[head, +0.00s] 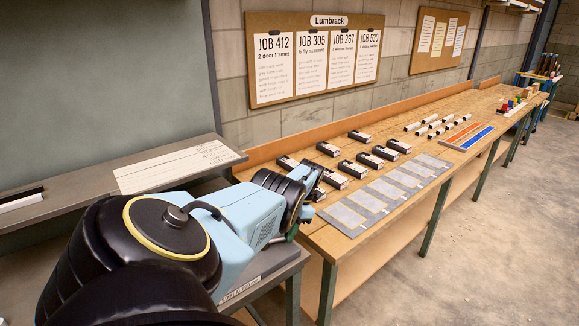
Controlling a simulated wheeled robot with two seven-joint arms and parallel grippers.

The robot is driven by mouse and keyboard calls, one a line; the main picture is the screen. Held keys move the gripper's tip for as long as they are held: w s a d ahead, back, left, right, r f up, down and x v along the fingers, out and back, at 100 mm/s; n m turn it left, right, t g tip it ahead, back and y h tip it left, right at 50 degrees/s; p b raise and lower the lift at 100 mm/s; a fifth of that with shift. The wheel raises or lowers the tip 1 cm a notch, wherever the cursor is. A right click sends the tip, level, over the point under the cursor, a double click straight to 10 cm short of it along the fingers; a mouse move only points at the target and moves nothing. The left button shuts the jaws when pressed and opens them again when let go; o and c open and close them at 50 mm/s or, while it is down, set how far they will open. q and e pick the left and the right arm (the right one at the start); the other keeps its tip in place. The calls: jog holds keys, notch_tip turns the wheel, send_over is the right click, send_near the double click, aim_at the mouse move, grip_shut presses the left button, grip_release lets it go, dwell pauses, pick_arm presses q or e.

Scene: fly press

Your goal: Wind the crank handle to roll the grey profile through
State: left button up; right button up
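My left arm fills the lower left, and its gripper (313,183) reaches to the near left end of the long wooden bench. The gripper is small, dark and seen from behind, so its fingers' opening and anything between them cannot be made out. A small green piece (292,232) shows just below the wrist, mostly hidden. I cannot identify the crank handle; my arm covers much of the near bench. A pale and dark strip (20,199) lies on the grey ledge at far left; whether it is the grey profile I cannot tell. My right gripper is not in view.
The wooden bench (450,165) carries several dark boxes (352,169), grey mats (345,217), small white-and-black pieces, and red and blue strips (474,137). A paper sheet (180,167) lies on the grey ledge. Notice boards (318,20) hang behind. Concrete floor at right is clear.

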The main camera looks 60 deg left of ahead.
pick_arm(q)
jog(key=shift+o, duration=1.1)
jog(key=shift+d, duration=0.1)
jog(key=shift+w+r, duration=0.1)
jog(key=b+v, duration=0.1)
jog(key=v, duration=1.2)
